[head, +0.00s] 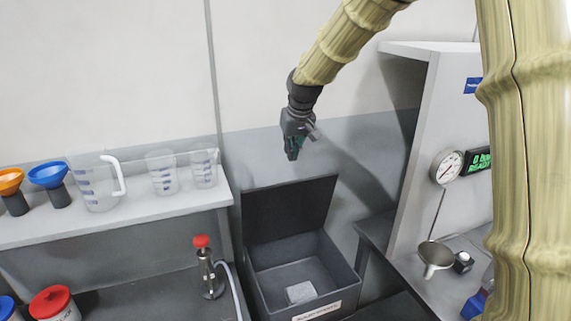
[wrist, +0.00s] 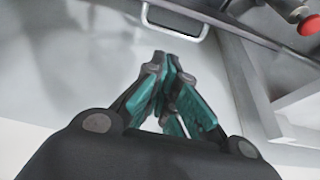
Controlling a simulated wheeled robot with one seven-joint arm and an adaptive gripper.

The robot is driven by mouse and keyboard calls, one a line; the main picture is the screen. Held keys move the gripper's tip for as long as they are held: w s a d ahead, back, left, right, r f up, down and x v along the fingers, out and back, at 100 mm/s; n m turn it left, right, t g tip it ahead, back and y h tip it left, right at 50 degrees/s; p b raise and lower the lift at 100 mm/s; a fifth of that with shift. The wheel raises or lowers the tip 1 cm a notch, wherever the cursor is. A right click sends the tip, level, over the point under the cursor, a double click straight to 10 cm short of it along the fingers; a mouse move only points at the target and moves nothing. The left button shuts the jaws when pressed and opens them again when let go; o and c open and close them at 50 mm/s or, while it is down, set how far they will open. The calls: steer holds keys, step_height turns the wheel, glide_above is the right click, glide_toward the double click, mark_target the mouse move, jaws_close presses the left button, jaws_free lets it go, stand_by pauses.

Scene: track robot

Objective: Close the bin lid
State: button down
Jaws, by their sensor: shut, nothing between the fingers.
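The dark grey bin (head: 345,272) stands on the floor between the two work surfaces. Its lid (head: 289,209) is open and stands nearly upright at the back edge of the bin. A light grey block (head: 300,292) lies inside. My gripper (head: 292,156) is in the air above the lid's top edge, pointing down, with a visible gap to it in the head view. In the wrist view its teal-padded fingers (wrist: 168,58) are closed together with nothing between them. The bin and lid cannot be clearly made out in the wrist view.
A shelf (head: 120,224) at left holds clear measuring jugs (head: 98,190) and funnels (head: 48,174). A red-topped valve (head: 202,243) stands left of the bin. A grey cabinet (head: 420,130) with a dial gauge (head: 447,166) and a metal funnel (head: 435,257) is at right.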

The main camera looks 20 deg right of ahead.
steer(key=p+x, duration=0.4)
steer(key=x, duration=0.5)
steer(key=shift+f, duration=0.45)
steer(key=shift+f+b, duration=0.2)
steer(key=shift+b, duration=0.1)
